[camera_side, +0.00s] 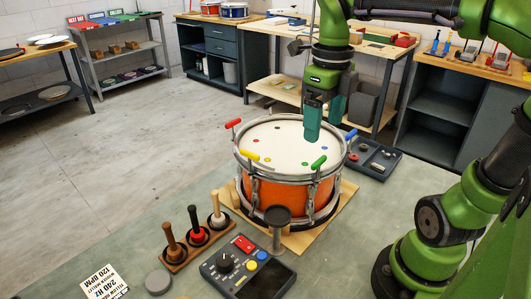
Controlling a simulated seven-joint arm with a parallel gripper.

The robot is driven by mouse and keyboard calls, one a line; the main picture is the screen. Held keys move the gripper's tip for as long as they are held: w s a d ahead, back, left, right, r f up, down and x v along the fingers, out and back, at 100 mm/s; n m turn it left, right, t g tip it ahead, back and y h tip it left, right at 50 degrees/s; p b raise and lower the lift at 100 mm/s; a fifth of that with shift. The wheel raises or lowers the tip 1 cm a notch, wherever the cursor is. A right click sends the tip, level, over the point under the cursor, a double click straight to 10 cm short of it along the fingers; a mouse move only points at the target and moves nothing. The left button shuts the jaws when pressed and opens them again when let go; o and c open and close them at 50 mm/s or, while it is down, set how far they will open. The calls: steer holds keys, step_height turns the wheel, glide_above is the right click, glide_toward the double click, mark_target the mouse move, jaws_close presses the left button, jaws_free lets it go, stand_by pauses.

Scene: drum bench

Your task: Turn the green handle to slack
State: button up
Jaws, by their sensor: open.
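An orange drum (262,196) with a white head and metal rim stands upright on a wooden board. A green handle (318,163) sits at the rim on the drum's front right. Other handles on the rim are red (233,123), yellow (249,155) and blue (351,134). My gripper (313,132) points down above the right part of the drum head, up and behind the green handle in the picture, and apart from it. It is open and holds nothing that I can see. The gap between its fingers is hard to make out from this side.
A control box (247,266) with knob and buttons lies in front of the drum. A dark round pad on a stand (278,214) rises close to the drum's front. A wooden rack (198,241) holds mallets at left. A dark tray (374,157) lies behind right.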

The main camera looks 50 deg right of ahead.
mark_target(319, 160)
step_height(319, 160, down, 10)
steer(key=shift+r, duration=0.1)
steer(key=shift+c, duration=0.2)
steer(key=c, duration=1)
steer(key=shift+n, duration=0.3)
